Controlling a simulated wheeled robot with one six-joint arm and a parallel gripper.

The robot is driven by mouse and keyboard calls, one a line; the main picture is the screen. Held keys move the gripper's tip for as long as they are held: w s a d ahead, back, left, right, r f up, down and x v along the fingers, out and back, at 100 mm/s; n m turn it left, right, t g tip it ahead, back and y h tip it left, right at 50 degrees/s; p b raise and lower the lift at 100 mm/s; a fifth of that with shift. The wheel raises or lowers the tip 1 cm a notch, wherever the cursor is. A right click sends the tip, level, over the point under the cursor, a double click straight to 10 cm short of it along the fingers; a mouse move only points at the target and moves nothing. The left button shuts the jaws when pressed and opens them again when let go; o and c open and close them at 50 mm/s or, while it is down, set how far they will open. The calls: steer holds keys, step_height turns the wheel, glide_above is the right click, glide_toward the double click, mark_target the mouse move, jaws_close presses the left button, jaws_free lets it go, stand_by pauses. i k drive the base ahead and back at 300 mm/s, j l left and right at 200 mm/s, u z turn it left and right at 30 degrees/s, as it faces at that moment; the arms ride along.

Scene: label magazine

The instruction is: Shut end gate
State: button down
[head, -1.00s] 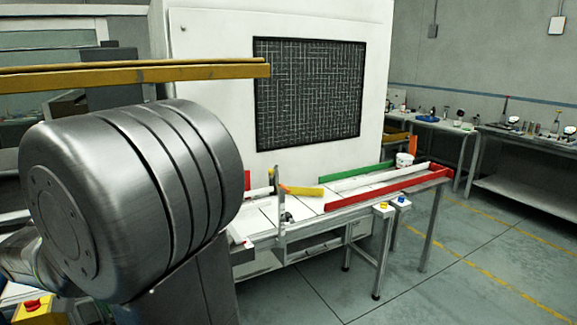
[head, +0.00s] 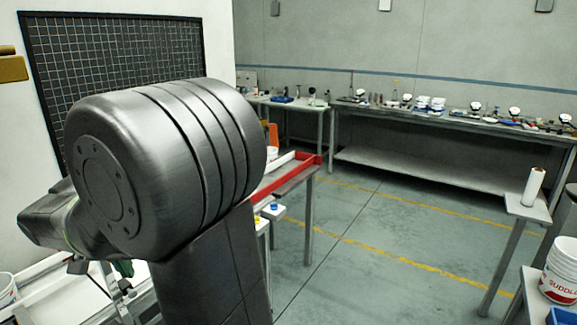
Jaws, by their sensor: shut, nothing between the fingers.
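No end gate can be made out for certain; my large grey arm joint covers the middle of the work table. A red rail (head: 284,182) with a raised end shows to the right of my arm, on the far end of the table. A white part of the table (head: 62,293) shows at lower left, under my arm. My gripper cannot be made out in this view.
A white machine with a dark grid panel (head: 115,70) stands behind my arm at left. Cluttered benches (head: 420,165) line the back wall. A white roll (head: 533,187) and a labelled bucket (head: 560,270) stand at right. The grey floor (head: 360,245) between is clear.

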mark_target(273, 127)
steer(key=i+l+z, duration=0.2)
steer(key=i+z, duration=0.2)
steer(key=i, duration=0.15)
steer(key=i+z, duration=0.35)
steer(key=i, duration=0.25)
steer(key=i+j+z, duration=0.1)
steer(key=i+z, duration=0.3)
steer(key=i, duration=1.05)
steer(key=i+u, duration=0.15)
steer(key=i, duration=1.55)
steer(key=i+l+u, duration=0.15)
steer(key=i, duration=0.7)
steer(key=i+j+u, duration=0.2)
steer(key=i+u, duration=0.25)
steer(key=i+j+u, duration=0.1)
steer(key=u, duration=0.3)
steer(key=i+l+u, duration=0.1)
steer(key=i+u, duration=0.35)
steer(key=i+l+u, duration=0.15)
steer(key=i+u, duration=0.3)
steer(key=i+j+u, duration=0.35)
steer(key=j, duration=0.2)
steer(key=i+j+u, duration=0.35)
steer(key=j, duration=0.15)
